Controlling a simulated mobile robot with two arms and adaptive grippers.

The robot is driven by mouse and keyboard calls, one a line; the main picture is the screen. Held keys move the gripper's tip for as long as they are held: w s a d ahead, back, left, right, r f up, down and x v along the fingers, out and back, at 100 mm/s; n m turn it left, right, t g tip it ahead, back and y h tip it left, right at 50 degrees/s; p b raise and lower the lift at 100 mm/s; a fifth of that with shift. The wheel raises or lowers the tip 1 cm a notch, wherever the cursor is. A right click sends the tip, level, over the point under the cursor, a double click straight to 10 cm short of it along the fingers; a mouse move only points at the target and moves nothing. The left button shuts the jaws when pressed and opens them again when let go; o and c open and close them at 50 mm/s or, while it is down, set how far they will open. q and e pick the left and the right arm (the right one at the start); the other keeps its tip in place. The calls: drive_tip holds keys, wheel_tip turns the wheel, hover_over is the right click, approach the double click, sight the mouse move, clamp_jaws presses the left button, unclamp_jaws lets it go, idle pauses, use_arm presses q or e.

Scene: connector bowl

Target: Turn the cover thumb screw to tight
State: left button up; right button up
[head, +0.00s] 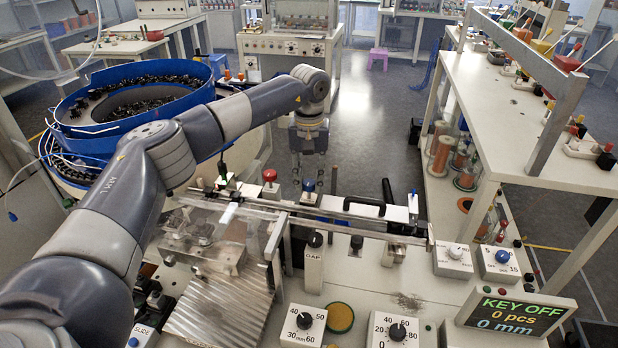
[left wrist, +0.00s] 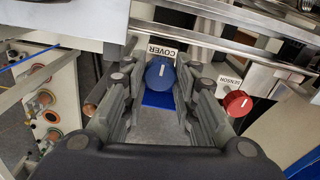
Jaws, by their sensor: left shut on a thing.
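The cover thumb screw (head: 308,186) is a blue knob at the back edge of the machine. In the left wrist view the cover thumb screw (left wrist: 160,75) shows a white line and sits below the upside-down COVER label (left wrist: 162,50). My left gripper (head: 309,176) points straight down over it. In the left wrist view the fingers of my left gripper (left wrist: 161,82) stand on both sides of the blue knob and are shut on it. The line on the knob runs nearly along the picture's vertical. My right gripper is not in view.
A red knob (left wrist: 238,103) labelled SENSOR stands close beside the left gripper's finger. Long metal rails and a clear cover (head: 345,215) run in front of the thumb screw.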

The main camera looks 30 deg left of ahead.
sight(309, 182)
use_arm(q)
drive_tip(key=o, duration=1.1)
drive_tip(key=shift+r, duration=0.15)
wheel_tip(309, 182, up, 12)
drive_tip(key=shift+f, duration=0.1)
drive_tip(key=shift+f, duration=0.1)
